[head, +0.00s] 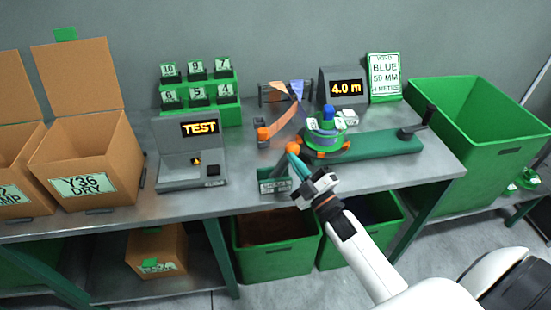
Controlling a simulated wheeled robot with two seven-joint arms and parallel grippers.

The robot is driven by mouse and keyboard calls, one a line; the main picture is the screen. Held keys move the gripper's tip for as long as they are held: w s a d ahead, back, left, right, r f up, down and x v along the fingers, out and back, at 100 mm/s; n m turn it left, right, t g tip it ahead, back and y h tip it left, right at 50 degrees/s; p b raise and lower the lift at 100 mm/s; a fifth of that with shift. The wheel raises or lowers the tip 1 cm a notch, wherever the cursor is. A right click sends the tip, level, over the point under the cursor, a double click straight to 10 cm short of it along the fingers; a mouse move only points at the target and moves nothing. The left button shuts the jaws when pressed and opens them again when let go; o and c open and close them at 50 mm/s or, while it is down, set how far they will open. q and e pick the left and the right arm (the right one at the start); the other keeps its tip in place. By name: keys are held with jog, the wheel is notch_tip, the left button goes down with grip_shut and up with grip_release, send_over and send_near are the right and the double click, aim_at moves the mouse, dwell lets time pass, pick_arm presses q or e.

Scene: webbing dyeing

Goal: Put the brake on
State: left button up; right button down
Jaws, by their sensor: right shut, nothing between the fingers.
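A winder with a long green base (375,146) stands on the bench, with a dark crank handle (418,122) at its right end. A round green reel (326,134) with a blue knob (329,112) on top sits at its left part. An orange ball knob (292,148) shows at the winder's left front; whether it is the brake's handle I cannot tell. My right gripper (300,166) is shut and empty, just below and at this knob. Whether it touches the knob is unclear, as the gripper hides what lies beneath. My left gripper is out of view.
A grey console reading TEST (190,168) and cardboard boxes (88,165) stand to the left. A 4.0 m display (345,80) and a label card (384,75) stand behind. A large green bin (480,125) is at the right. A small labelled green holder (274,184) sits at the front edge.

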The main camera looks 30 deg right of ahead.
jog(key=b+v, duration=0.1)
jog(key=v, duration=0.8)
jog(key=shift+s, duration=0.25)
jog(key=shift+f, duration=0.1)
jog(key=s+a+f+m+g+h, duration=0.1)
jog(key=s+f+m+g, duration=0.15)
jog(key=f, duration=0.85)
jog(key=s+f+m+g+h, duration=0.1)
jog(key=s+f+m+g, duration=0.2)
jog(key=f, duration=0.8)
jog(key=s+a+f+m+g+h, duration=0.15)
jog(key=f+g, duration=0.35)
jog(key=f, duration=0.7)
jog(key=s+a+f+m+g, duration=0.1)
jog(key=s+f+g, duration=0.2)
jog(key=s+f, duration=0.3)
jog(key=s+a+f+m+g, duration=0.1)
jog(key=s+f+g, duration=0.2)
jog(key=s, duration=0.9)
jog(key=s+a+f+m+g, duration=0.1)
jog(key=s+f+g, duration=0.3)
jog(key=s+f, duration=0.4)
jog(key=shift+s+a+f+p, duration=0.35)
jog(key=shift+s+a, duration=0.25)
jog(key=shift+s, duration=0.15)
jog(key=shift+y, duration=0.25)
